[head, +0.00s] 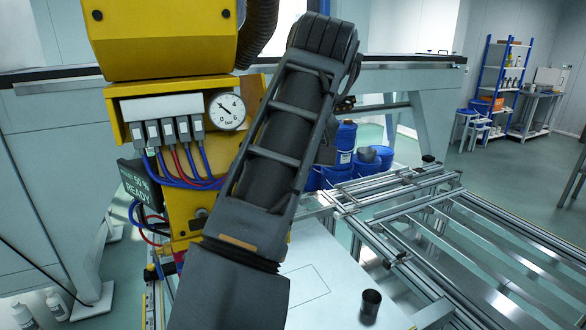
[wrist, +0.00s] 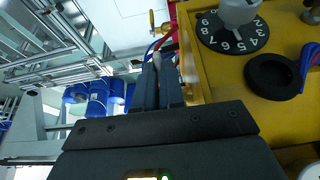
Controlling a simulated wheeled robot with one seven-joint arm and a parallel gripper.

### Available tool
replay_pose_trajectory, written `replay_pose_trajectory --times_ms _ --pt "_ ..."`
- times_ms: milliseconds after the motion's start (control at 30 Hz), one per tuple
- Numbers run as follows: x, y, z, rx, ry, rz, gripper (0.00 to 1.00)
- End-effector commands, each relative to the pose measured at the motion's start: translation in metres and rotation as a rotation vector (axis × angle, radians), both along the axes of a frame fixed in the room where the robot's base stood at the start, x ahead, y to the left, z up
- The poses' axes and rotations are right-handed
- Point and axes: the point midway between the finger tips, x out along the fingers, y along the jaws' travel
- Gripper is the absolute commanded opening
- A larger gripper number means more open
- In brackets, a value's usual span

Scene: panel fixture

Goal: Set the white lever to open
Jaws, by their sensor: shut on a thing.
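In the wrist view my gripper (wrist: 158,78) reaches up from the bottom with its two dark fingers close together. They are shut on a slim pale piece, the white lever (wrist: 157,60), whose end shows between the fingertips. Most of the lever is hidden by the fingers, and its exact angle is hard to tell. It is beside the edge of the yellow panel (wrist: 240,88). In the head view my arm covers the middle of the yellow fixture (head: 185,225), and neither the gripper nor the lever can be seen there.
A numbered black dial (wrist: 232,33) and a black round knob (wrist: 272,76) are on the panel, right of my fingers. A brass fitting (wrist: 160,28) and hoses lie just ahead. In the head view, a gauge (head: 227,111), dark cup (head: 370,306) and aluminium frame (head: 450,235) surround my arm.

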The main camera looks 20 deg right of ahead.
Motion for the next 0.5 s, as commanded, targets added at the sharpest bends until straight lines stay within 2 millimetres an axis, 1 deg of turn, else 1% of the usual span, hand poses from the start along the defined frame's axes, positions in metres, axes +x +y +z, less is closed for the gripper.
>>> replay_pose_trajectory --times_ms 500 --pt "0.0024 0.0008 0.008 0.001 0.148 0.003 0.0"
